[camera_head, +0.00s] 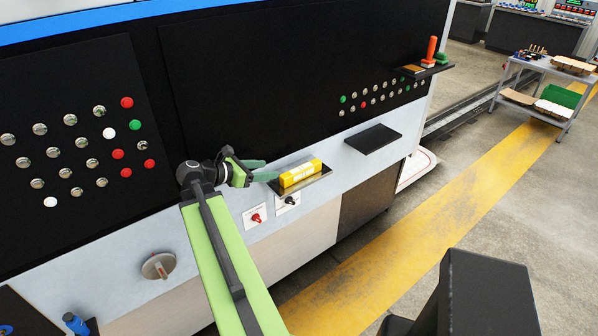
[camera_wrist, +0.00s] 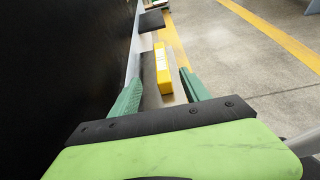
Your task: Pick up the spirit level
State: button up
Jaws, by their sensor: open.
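The spirit level (camera_head: 300,173) is a yellow bar lying on a small shelf (camera_head: 313,188) on the front of the machine. In the wrist view the spirit level (camera_wrist: 163,70) shows ahead, between and beyond the two green fingers. My gripper (camera_head: 262,170) is open and just left of the level in the head view, with its fingers pointing towards it. In the wrist view my gripper (camera_wrist: 160,95) has nothing between its fingertips that I can see it touching. The level's underside is hidden.
A black empty shelf (camera_head: 373,138) is to the right on the same machine front. A higher shelf (camera_head: 427,70) holds a red-orange and a green object. Red and black knobs (camera_head: 256,217) sit below the level's shelf. A dark button panel (camera_head: 75,150) is at left.

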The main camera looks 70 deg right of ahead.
jog(key=b, duration=0.4)
send_near(300, 169)
jog(key=x, duration=0.4)
jog(key=shift+d, duration=0.3)
jog(key=shift+s+d+f, duration=0.15)
jog(key=shift+s+d, duration=0.15)
jog(key=shift+d, duration=0.15)
jog(key=b+x, duration=0.1)
jog(key=x, duration=0.1)
jog(key=b+x, duration=0.1)
jog(key=x, duration=0.1)
jog(key=shift+s+d+f, duration=0.15)
jog(key=shift+s+f, duration=0.05)
jog(key=shift+f, duration=0.2)
jog(key=shift+s+d, duration=0.15)
jog(key=shift+d, duration=0.1)
grip_shut()
jog(key=shift+r, duration=0.1)
